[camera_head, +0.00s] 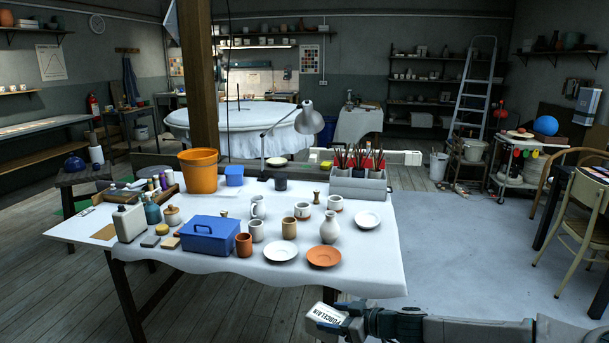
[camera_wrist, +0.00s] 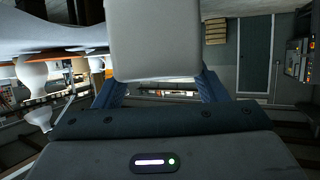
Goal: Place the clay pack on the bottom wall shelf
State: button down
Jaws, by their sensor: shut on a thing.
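The clay pack (camera_head: 327,318) is a pale block with dark "PORCELAIN" lettering, low in the middle of the head view. My gripper (camera_head: 347,322) is shut on it, beside the table's front right corner. In the wrist view, the pack (camera_wrist: 155,40) fills the top middle, between the two dark fingers of my gripper (camera_wrist: 155,88). On the left wall, a lower shelf (camera_head: 18,93) with small cups hangs below an upper shelf (camera_head: 37,31). Other shelves hang at the back and right, so I cannot tell for certain which is the task's bottom shelf.
A white-clothed table (camera_head: 360,262) stands close by, crowded with an orange bucket (camera_head: 199,172), a blue box (camera_head: 209,235), a lamp (camera_head: 308,118), cups and plates. A wooden post (camera_head: 199,80) rises behind it. A chair (camera_head: 578,225) stands right. Grey floor (camera_head: 470,240) between is clear.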

jog(key=shift+w+d+f+m+t+h+p, duration=0.2)
jog(key=shift+d+f+m+t+h, duration=0.25)
jog(key=shift+f+m+t, duration=0.2)
jog(key=shift+w+d+f+m+t+h+p, duration=0.1)
jog(key=shift+w+d+f+m+t+h, duration=0.05)
jog(key=shift+d+f+m+t+h, duration=0.4)
jog(key=shift+w+d+f+m+t+h, duration=0.15)
jog(key=shift+d+f+m+t+h, duration=0.6)
jog(key=shift+m, duration=0.25)
jog(key=shift+w+d+f+m+t+h+p, duration=0.1)
jog(key=shift+d+f+m+t+h+p, duration=0.35)
jog(key=shift+m+h, duration=0.45)
jog(key=s+d+r+m+t+h+p, duration=0.1)
jog(key=s+d+r+m+h+p, duration=0.1)
jog(key=s+r+m+h, duration=0.2)
jog(key=shift+s+d+r+m+h, duration=0.35)
jog(key=shift+s+r+h, duration=0.55)
jog(key=shift+s, duration=0.5)
